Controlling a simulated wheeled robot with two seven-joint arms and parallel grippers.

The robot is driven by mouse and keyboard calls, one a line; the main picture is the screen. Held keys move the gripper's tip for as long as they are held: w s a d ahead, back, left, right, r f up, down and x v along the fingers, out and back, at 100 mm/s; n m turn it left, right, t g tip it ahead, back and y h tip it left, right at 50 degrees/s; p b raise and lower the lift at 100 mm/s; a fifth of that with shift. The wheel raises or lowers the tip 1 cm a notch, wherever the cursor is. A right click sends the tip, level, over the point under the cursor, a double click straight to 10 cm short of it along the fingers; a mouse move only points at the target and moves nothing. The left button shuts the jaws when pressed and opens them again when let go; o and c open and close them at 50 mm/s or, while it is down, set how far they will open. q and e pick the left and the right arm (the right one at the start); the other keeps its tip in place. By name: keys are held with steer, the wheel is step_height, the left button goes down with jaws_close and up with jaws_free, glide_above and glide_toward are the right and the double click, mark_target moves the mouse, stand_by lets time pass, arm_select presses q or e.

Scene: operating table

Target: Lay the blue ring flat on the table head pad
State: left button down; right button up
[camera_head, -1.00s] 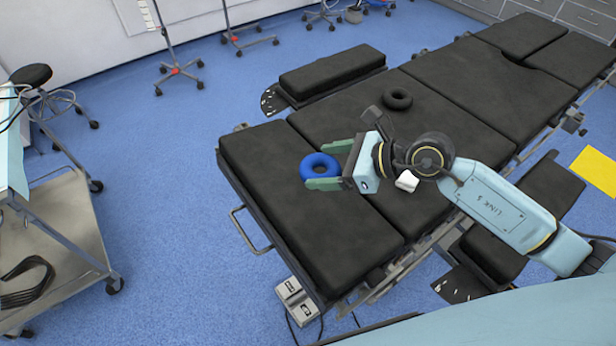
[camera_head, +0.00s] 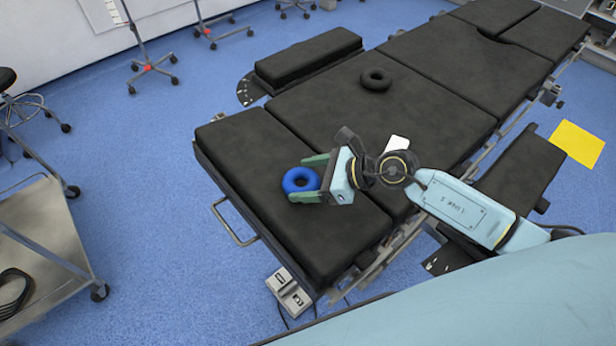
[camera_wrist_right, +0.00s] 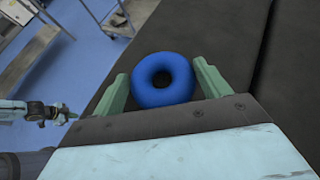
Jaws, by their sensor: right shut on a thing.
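The blue ring (camera_head: 288,181) is over the black end pad (camera_head: 240,160) of the operating table, which I take as the head pad. My right gripper (camera_head: 302,180) has its green fingers on either side of the ring and is shut on it. In the right wrist view, the ring (camera_wrist_right: 163,98) sits between the two fingers (camera_wrist_right: 163,85), its hole facing the camera. The ring looks roughly level; whether it touches the pad I cannot tell. A small arm end with a greenish tip at the left of the wrist view looks like my left gripper (camera_wrist_right: 58,114); its fingers are unclear.
A black ring (camera_head: 376,79) lies on the middle table pad (camera_head: 400,110). A white object (camera_head: 397,144) shows beside my right wrist. A trolley (camera_head: 40,240) stands at left. A control box (camera_head: 289,291) hangs at the near table corner. The end pad around the ring is clear.

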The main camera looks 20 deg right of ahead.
steer(key=shift+f, duration=0.2)
steer(key=o, duration=0.9)
steer(key=shift+f, duration=0.1)
steer(key=o, duration=0.4)
arm_select(q)
steer(key=shift+s+a+f, duration=0.15)
steer(key=shift+s+a, duration=0.05)
steer(key=shift+a, duration=0.35)
